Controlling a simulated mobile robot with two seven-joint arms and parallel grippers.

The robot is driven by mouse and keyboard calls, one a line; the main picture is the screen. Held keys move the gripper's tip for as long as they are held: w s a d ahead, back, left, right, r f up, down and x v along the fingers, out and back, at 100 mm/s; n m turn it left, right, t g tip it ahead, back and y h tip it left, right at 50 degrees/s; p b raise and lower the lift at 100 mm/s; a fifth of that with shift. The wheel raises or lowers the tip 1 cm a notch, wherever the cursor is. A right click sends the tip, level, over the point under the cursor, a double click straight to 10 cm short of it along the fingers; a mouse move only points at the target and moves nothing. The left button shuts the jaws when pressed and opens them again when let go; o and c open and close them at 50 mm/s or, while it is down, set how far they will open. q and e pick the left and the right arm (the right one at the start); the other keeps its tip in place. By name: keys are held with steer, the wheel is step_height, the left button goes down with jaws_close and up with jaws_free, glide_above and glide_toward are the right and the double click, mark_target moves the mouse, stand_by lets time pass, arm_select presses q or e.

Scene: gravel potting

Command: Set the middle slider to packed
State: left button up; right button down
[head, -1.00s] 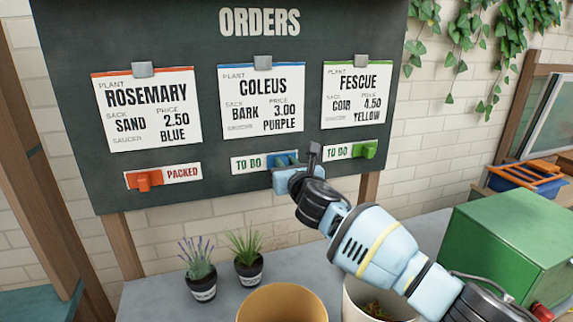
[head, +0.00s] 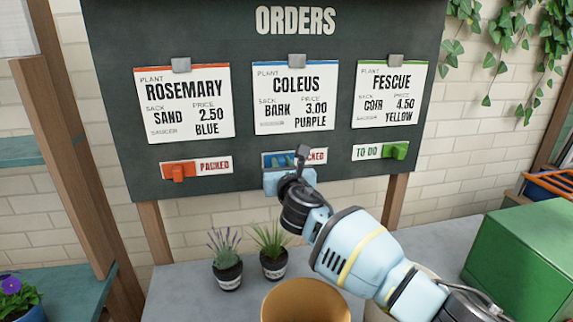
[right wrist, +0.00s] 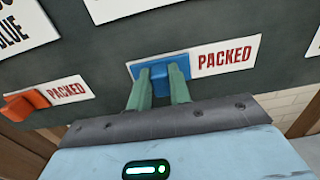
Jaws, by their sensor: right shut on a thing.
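The middle slider is blue and sits under the Coleus card on the dark orders board (head: 345,185). In the right wrist view the blue slider (right wrist: 160,59) is at the left end of its strip, and the word PACKED (right wrist: 225,58) shows to its right. My right gripper (right wrist: 158,75) has its two green fingers shut on the slider's knob. In the head view the right gripper (head: 285,165) covers most of the slider and part of the label. My left gripper is not in view.
The orange slider (head: 178,172) at left shows PACKED. The green slider (head: 395,151) at right shows TO DO. Two small potted plants (head: 227,262) and an ochre pot (head: 305,300) stand on the counter below. A green box (head: 520,255) is at right.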

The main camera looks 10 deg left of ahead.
steer(key=c, duration=1.3)
jaws_free()
steer(key=shift+s+a, duration=0.1)
steer(key=shift+a, duration=0.2)
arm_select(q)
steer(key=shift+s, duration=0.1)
arm_select(e)
steer(key=shift+d, duration=0.15)
steer(key=shift+s+d+r+p, duration=0.1)
steer(key=shift+s+d+p, duration=0.05)
steer(key=shift+s+p, duration=0.2)
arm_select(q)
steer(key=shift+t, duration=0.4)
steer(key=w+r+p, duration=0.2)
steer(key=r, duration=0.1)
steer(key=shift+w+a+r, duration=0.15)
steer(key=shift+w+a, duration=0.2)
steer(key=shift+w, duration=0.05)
arm_select(e)
steer(key=v, duration=0.7)
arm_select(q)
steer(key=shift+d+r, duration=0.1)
